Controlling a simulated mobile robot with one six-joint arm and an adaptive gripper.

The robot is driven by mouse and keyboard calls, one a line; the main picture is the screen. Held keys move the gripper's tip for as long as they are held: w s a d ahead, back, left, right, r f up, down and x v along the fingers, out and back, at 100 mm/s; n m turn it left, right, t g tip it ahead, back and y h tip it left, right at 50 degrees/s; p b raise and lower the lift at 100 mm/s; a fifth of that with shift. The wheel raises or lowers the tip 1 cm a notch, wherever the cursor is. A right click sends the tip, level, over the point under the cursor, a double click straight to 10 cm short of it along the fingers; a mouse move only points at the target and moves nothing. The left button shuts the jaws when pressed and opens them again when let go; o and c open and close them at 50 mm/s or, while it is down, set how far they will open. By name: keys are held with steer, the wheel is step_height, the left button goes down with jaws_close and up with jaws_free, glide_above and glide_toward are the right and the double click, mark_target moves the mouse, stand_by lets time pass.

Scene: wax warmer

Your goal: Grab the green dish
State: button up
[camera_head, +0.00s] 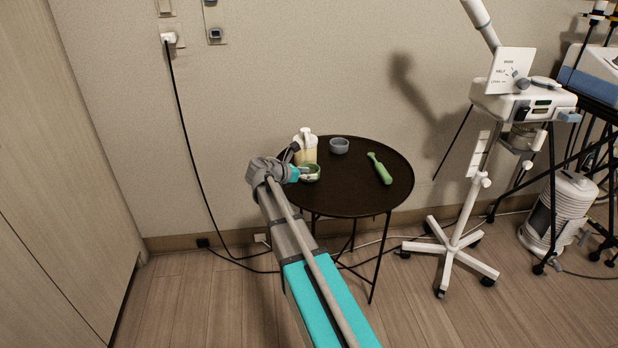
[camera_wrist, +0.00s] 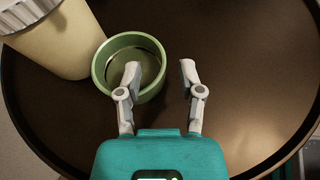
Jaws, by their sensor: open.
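The green dish (camera_wrist: 104,66) is a small round open bowl on the dark round table (camera_wrist: 235,70). In the head view the green dish (camera_head: 315,175) shows at the table's left side, partly hidden by my gripper (camera_head: 303,174). In the wrist view my gripper (camera_wrist: 159,78) is open. Its left finger reaches over the inside of the dish, and its right finger is outside, to the right of the rim. The dish's right wall lies between the two fingers. I cannot tell whether a finger touches it.
A cream bottle (camera_head: 306,151) stands close behind the dish; it also shows in the wrist view (camera_wrist: 62,42). A grey bowl (camera_head: 339,146) and a green bottle-shaped item (camera_head: 380,169) are on the table. The table's middle is clear. A white wheeled stand (camera_head: 460,240) is to the right.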

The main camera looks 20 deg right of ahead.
steer(key=shift+w+d+f, duration=0.15)
steer(key=shift+d+f, duration=0.15)
steer(key=shift+d, duration=0.35)
jaws_close()
stand_by(0.5)
